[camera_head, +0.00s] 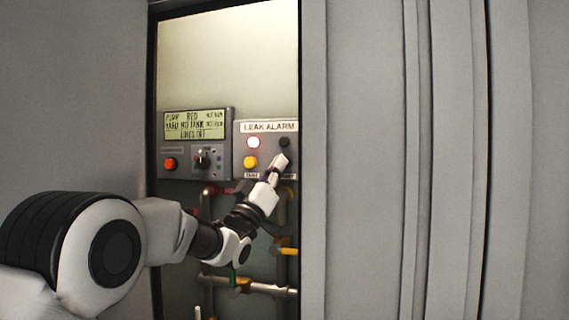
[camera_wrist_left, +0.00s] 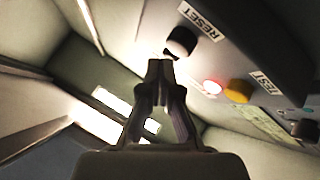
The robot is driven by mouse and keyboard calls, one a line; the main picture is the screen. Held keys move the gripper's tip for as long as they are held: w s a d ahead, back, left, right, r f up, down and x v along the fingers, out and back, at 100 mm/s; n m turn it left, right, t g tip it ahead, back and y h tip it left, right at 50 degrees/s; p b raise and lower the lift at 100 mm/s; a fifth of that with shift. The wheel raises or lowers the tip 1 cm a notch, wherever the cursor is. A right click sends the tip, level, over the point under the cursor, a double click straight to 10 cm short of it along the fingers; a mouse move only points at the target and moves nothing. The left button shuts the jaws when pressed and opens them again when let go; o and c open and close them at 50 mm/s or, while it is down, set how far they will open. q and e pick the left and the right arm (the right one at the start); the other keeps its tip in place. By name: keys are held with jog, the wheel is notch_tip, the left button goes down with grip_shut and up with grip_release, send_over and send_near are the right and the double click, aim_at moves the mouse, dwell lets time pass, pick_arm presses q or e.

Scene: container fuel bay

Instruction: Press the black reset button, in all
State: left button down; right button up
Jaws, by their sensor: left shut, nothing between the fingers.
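The black reset button (camera_wrist_left: 181,41) shows in the left wrist view beside its RESET label (camera_wrist_left: 202,20), on the grey leak alarm box. In the head view this box (camera_head: 240,128) is at the right of the open bay, and my gripper hides the button there. My left gripper (camera_head: 281,160) is in front of the lower right of the box. In the left wrist view its fingers (camera_wrist_left: 160,66) are shut and empty, with their tips close to the button. I cannot tell whether they touch it. My right gripper is not in view.
The box also carries a lit red lamp (camera_head: 253,142), a yellow button (camera_head: 250,162) and a dark round part (camera_head: 284,142). A panel with a display (camera_head: 195,125), red button (camera_head: 170,164) and knob (camera_head: 203,159) is left of it. Pipes (camera_head: 262,288) run below. A grey wall (camera_head: 365,160) stands close at right.

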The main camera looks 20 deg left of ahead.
pick_arm(q)
jog(key=shift+w, duration=0.2)
jog(key=shift+w, duration=0.25)
dwell(0.3)
jog(key=shift+w+p, duration=0.4)
dwell(0.4)
jog(key=shift+s+b, duration=0.85)
jog(key=shift+b, duration=0.15)
